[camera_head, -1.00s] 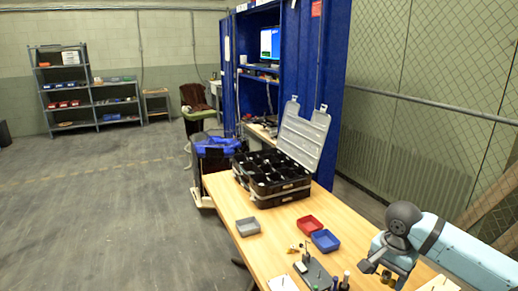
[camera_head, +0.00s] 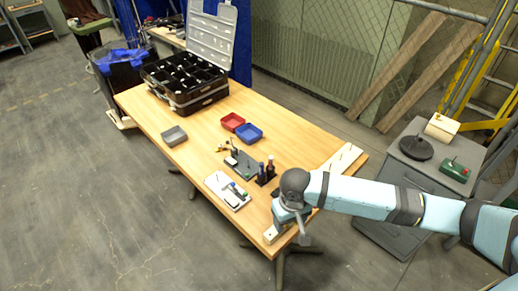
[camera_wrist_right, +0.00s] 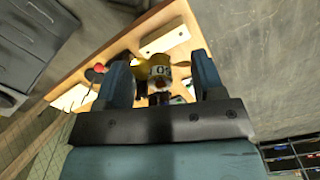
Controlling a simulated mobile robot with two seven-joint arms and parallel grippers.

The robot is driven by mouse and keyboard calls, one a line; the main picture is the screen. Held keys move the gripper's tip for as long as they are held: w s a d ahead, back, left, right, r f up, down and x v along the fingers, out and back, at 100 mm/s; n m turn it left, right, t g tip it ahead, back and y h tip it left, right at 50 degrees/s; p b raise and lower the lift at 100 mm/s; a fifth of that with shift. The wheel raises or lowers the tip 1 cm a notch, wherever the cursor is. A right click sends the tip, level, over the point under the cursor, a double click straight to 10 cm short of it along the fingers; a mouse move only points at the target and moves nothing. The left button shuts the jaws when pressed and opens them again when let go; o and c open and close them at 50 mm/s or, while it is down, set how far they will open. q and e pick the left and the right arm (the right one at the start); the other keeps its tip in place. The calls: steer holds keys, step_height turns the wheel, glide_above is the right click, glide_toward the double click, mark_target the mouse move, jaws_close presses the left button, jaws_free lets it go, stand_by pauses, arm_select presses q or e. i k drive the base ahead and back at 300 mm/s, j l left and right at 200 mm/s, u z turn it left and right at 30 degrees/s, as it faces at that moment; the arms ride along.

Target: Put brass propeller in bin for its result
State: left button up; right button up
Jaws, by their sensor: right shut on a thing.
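My right gripper (camera_head: 288,222) is low at the table's near right corner; its fingers are mostly hidden by the wrist in the head view. In the right wrist view the gripper (camera_wrist_right: 161,76) is shut on a yellow-gold piece between its two fingers, which looks like the brass propeller (camera_wrist_right: 158,71). It has dark parts and a pale marked face. In the head view the propeller is hidden. My left gripper is not in view.
A black compartment case (camera_head: 187,101) with a raised clear lid stands at the table's far end. A grey fixture plate (camera_head: 240,164), dark upright tools (camera_head: 265,172) and a white board (camera_head: 227,191) lie between bins and gripper. A grey cabinet (camera_head: 400,195) stands right of the table.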

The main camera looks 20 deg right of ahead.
mark_target(234, 125)
steer(key=i+j+z, duration=0.2)
steer(key=i+j, duration=0.15)
steer(key=i, duration=0.15)
steer(key=i+j+z, duration=0.2)
steer(key=i+j, duration=0.2)
steer(key=i+j+z, duration=0.2)
steer(key=i+j, duration=0.25)
steer(key=i+j+z, duration=0.2)
steer(key=i+j, duration=0.25)
steer(key=i+j+z, duration=0.2)
steer(key=i+j, duration=0.15)
steer(key=j, duration=0.35)
